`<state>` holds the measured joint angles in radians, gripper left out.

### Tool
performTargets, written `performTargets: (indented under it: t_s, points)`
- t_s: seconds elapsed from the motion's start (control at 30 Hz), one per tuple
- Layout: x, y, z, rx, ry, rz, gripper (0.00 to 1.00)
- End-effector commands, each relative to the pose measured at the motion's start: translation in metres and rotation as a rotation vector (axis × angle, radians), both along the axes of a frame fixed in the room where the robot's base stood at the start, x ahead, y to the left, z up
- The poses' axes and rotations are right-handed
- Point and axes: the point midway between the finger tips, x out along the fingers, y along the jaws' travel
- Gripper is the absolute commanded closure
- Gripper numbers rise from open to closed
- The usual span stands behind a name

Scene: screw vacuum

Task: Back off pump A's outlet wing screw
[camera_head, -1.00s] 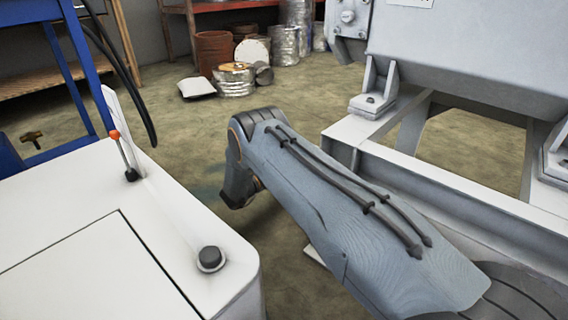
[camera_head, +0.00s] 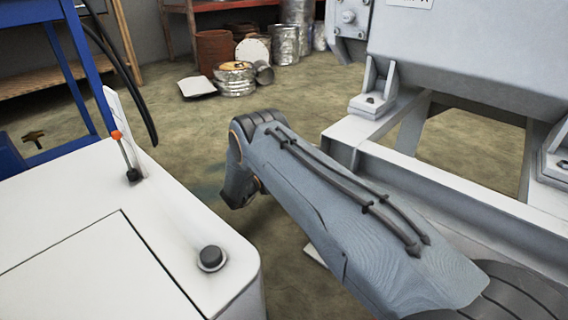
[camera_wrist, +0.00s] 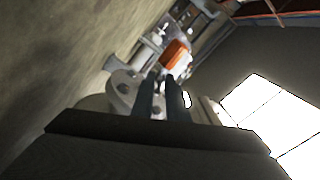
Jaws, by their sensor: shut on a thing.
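In the wrist view my gripper (camera_wrist: 164,80) reaches forward with its two dark fingers close together. A pale round flange with bolt holes (camera_wrist: 123,88) lies just left of the fingers. I cannot read any label that marks pump A. In the head view only my arm shows; my gripper and the screw are out of sight there.
In the head view a white cabinet (camera_head: 90,240) with an orange-tipped lever (camera_head: 124,155) and a dark knob (camera_head: 211,257) stands left of my arm. A grey machine frame (camera_head: 440,185) is close on the right. Drums and cans (camera_head: 235,80) stand at the back.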

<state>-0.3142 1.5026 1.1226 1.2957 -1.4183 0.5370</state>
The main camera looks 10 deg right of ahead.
Motion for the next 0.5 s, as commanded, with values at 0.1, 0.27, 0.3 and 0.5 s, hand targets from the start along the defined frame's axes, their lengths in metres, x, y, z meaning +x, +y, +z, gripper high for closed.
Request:
performTargets:
  t_s: [0.1,0.27,0.3,0.5]
  points:
    - [0.0008,0.0001,-0.0004,-0.063,0.089,0.002,1.0]
    - [0.001,0.0001,-0.0004,-0.152,0.212,0.002,1.0]
    - [0.001,0.0001,-0.0004,-0.175,0.243,0.002,1.0]
    - [0.0012,0.0,-0.0003,-0.286,0.395,0.003,1.0]
